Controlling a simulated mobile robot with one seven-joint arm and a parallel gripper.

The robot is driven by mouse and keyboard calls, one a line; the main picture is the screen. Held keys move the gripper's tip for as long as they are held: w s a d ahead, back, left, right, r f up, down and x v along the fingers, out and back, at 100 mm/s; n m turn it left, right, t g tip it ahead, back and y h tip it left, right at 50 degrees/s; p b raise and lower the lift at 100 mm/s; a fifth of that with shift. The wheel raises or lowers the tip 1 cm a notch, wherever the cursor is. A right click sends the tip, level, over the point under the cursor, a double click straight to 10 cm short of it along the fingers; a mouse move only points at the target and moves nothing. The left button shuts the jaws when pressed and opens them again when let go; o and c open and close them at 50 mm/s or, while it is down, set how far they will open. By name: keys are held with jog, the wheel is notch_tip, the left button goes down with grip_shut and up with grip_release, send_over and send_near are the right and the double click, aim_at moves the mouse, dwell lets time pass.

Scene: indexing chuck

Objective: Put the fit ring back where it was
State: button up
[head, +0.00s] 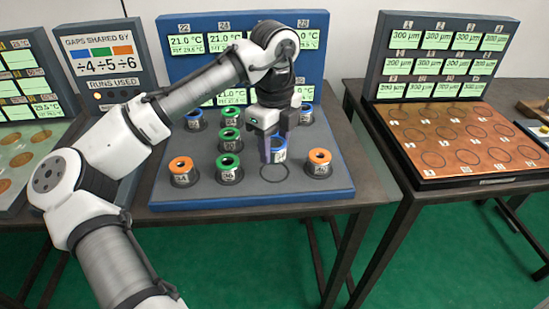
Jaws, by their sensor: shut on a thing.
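My gripper (272,151) points down over the right part of the blue-grey board (340,190) on the middle table. It is shut on a ring (280,151) with a blue top and a white numbered label. The held ring is near the front of the board, just behind an empty dark circle outline (274,172). The fingers cover part of the ring. I cannot tell if its underside touches the board.
An orange ring (319,163) stands right of the empty circle, and a green ring (229,168) stands left of it. Another orange ring (183,171) is at the front left. More rings stand behind. An upright display panel (180,75) rises at the back.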

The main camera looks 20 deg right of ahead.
aim_at(274, 160)
jog(key=shift+f, duration=2.05)
jog(key=shift+f, duration=0.1)
jog(key=o, duration=1.3)
notch_tip(274, 160, up, 12)
jog(key=shift+r, duration=0.1)
